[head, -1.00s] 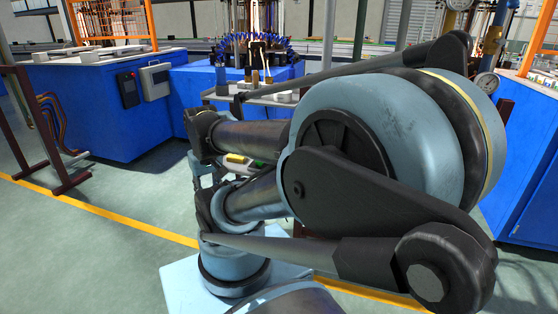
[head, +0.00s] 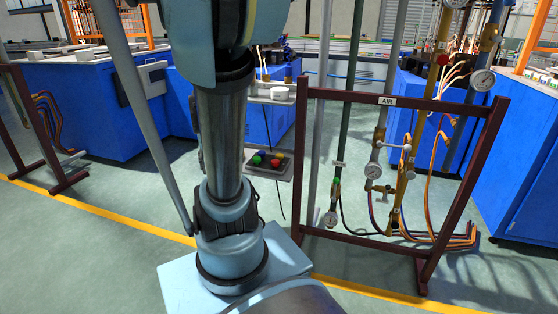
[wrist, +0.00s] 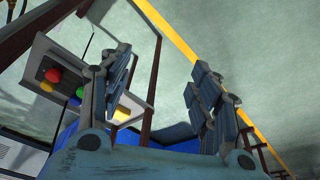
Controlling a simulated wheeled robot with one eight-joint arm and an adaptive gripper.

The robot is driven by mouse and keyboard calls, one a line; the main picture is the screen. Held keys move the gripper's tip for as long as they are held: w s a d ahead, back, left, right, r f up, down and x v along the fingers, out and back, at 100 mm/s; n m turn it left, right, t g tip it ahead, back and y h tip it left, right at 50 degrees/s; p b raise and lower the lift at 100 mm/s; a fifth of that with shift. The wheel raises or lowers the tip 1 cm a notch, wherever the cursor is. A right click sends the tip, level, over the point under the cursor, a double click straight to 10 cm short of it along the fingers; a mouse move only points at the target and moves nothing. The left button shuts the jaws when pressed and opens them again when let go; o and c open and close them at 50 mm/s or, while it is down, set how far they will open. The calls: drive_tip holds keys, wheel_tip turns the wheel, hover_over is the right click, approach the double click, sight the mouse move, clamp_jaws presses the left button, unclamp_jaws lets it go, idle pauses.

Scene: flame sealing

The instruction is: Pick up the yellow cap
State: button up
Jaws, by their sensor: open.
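In the wrist view a yellow cap (wrist: 53,75) sits at the left on a grey tray (wrist: 75,53), touching or overlapping a red cap (wrist: 43,86). A green cap (wrist: 79,92) is to its right. Another bright yellow patch (wrist: 122,113) shows lower right, partly behind my left finger; I cannot tell what it is. My gripper is out of that view.
A dark red pipe frame (head: 400,98) with gauges and hoses stands right of the tray. Blue cabinets (head: 90,105) stand behind. The floor at front left is open.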

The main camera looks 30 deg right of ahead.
sight(279, 155)
drive_tip(key=w+d+f+m+h, duration=0.1)
drive_tip(key=w+d+f+m, duration=0.25)
drive_tip(key=w+d, duration=0.75)
drive_tip(key=d+f+m, duration=0.1)
drive_tip(key=d+f, duration=0.2)
drive_tip(key=d, duration=0.2)
drive_tip(key=d+f+m+h, duration=0.1)
drive_tip(key=d+f, duration=0.3)
drive_tip(key=d, duration=0.2)
drive_tip(key=d+f+m, duration=0.1)
drive_tip(key=d+f, duration=0.3)
drive_tip(key=d, duration=0.2)
drive_tip(key=shift+w+h, duration=0.1)
drive_tip(key=shift+h, duration=0.2)
drive_tip(key=w+d, duration=0.2)
drive_tip(key=d, duration=0.1)
drive_tip(key=w+d, duration=0.6)
drive_tip(key=shift+d, duration=0.2)
drive_tip(key=shift+f, duration=0.55)
drive_tip(key=c, duration=0.8)
